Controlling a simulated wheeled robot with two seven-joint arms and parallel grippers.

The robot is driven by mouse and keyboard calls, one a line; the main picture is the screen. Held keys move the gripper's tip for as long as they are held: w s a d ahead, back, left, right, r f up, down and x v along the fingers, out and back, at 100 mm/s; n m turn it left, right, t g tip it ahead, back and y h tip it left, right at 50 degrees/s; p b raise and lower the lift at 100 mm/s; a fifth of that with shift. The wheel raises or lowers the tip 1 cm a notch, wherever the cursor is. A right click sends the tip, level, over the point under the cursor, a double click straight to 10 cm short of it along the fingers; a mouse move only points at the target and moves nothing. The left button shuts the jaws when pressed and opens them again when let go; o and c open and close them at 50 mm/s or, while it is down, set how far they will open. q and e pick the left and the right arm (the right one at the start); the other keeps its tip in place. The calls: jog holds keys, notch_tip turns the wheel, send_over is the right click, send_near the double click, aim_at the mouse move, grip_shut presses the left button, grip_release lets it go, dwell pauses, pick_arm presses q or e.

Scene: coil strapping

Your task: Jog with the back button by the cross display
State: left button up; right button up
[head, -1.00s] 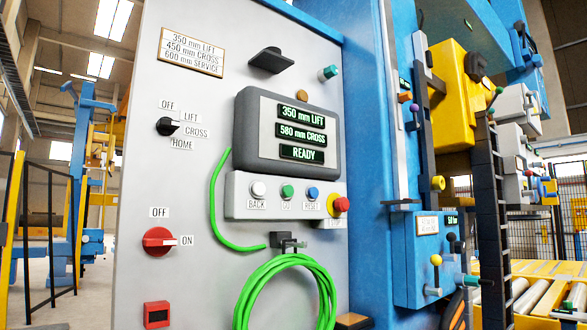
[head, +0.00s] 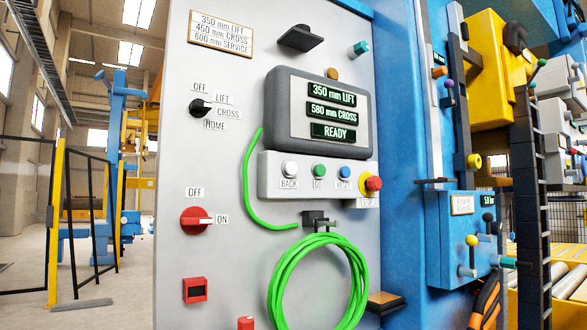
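The white BACK button (head: 289,169) is at the left end of the grey button box on the panel. Right of it are the green GO button (head: 320,171), the blue RESET button (head: 345,173) and a red stop knob on yellow (head: 373,183). The cross display (head: 332,113) above reads 580 mm CROSS. The lift display (head: 331,95) reads 350 mm LIFT, and the status display (head: 333,131) reads READY. The mode selector (head: 201,107) points toward CROSS. A plate (head: 222,32) lists 350 mm LIFT, 450 mm CROSS, 600 mm SERVICE. Neither gripper is in view.
A red power switch (head: 196,220) points to ON. A coiled green hose (head: 275,285) hangs from a hook below the buttons. A dark ledge (head: 300,39) sticks out above the displays. A blue machine column stands at the right. Open floor and a fence are left.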

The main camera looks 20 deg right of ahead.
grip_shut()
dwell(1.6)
